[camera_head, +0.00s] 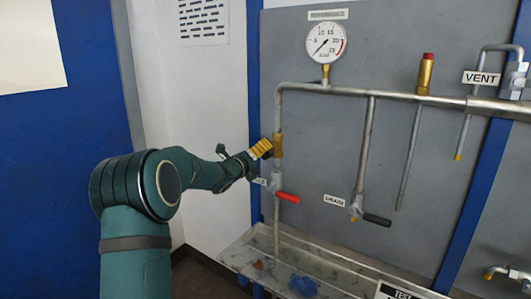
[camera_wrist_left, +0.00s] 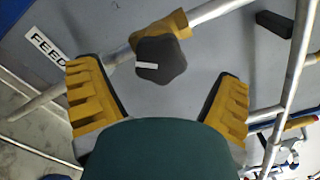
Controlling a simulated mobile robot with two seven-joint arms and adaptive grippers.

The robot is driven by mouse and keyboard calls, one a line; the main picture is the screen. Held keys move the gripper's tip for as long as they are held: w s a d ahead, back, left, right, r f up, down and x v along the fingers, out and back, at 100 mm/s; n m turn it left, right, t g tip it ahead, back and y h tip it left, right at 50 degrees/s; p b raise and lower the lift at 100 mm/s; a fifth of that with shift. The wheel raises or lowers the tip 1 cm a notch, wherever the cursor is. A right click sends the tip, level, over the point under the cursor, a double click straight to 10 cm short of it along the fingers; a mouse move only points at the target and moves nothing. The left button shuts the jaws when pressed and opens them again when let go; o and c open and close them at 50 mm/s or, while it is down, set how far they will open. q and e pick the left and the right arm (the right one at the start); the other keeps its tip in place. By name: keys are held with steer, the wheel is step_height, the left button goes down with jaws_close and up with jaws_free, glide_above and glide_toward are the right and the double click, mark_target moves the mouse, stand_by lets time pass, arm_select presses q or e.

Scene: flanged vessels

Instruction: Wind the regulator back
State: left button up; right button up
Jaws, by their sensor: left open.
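The regulator is a brass body (camera_head: 277,146) on the vertical pipe at the left of the grey panel. In the left wrist view it carries a dark lobed knob (camera_wrist_left: 160,60) with a pale mark across it. My left gripper (camera_head: 262,150) is just left of the regulator in the head view, its yellow finger pads facing the brass. In the left wrist view the two fingers (camera_wrist_left: 160,76) are spread wide, one on each side of the knob, with visible gaps. The knob is hidden in the head view. My right gripper is not in view.
A pressure gauge (camera_head: 326,42) stands above the regulator. A red-handled valve (camera_head: 287,198) sits below it, with a FEED label (camera_wrist_left: 48,48) nearby. A black-handled drain valve (camera_head: 376,220) and a brass relief fitting (camera_head: 425,74) are to the right. A tray (camera_head: 240,257) lies below.

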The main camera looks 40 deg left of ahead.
arm_select(q)
steer(key=shift+w, duration=1.75)
steer(key=c, duration=1.2)
